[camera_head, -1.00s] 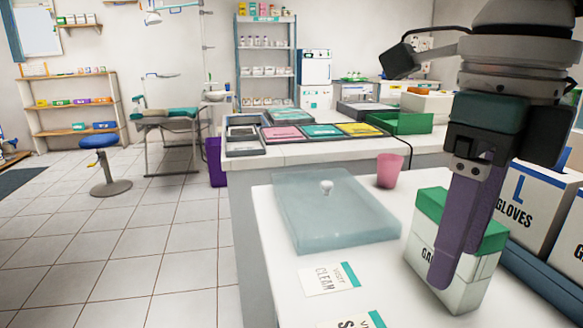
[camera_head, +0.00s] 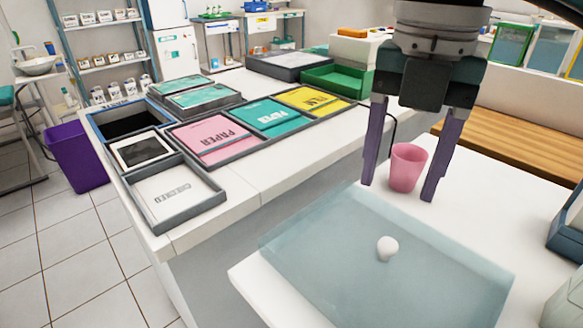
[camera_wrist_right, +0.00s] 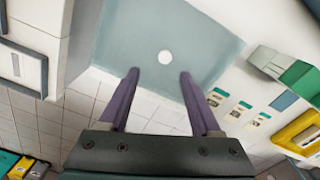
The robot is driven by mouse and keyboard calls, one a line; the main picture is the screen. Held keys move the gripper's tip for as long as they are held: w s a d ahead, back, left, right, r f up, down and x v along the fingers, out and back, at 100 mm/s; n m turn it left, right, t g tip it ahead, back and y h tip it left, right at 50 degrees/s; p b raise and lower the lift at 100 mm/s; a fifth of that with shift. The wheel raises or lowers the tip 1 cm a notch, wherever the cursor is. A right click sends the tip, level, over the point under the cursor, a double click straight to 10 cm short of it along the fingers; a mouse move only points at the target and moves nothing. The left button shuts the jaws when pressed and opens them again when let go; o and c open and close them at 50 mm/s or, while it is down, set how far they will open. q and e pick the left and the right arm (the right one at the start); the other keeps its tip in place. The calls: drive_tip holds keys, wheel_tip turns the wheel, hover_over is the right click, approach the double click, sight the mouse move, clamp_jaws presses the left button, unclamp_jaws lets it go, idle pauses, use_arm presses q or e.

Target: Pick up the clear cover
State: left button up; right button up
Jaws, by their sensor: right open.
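The clear cover (camera_head: 330,270) is a flat, pale blue see-through lid lying on the white table, with a round white knob (camera_head: 387,248) on top. In the right wrist view the cover (camera_wrist_right: 205,35) lies beyond the fingertips, with its knob (camera_wrist_right: 165,57) roughly between and ahead of them. My right gripper (camera_head: 398,192) is open and empty, pointing down behind the knob in the head view and apart from it. It also shows in the right wrist view (camera_wrist_right: 158,73). My left gripper is not in view.
A pink cup (camera_head: 407,168) stands behind the cover, seen between my right fingers. A counter with labelled trays (camera_head: 215,142) and a green bin (camera_head: 337,80) lies beyond. A box (camera_head: 567,303) is at the right edge. In the right wrist view cards (camera_wrist_right: 238,110) lie near the cover.

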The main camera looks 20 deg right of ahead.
sight(389, 243)
drive_tip(key=f, duration=0.3)
drive_tip(key=shift+s+d+f, duration=0.15)
drive_tip(key=shift+s+f, duration=0.25)
wheel_tip(389, 243, down, 5)
drive_tip(key=shift+s+f+b, duration=0.1)
drive_tip(key=shift+f+b, duration=0.1)
drive_tip(key=shift+b, duration=0.15)
clamp_jaws()
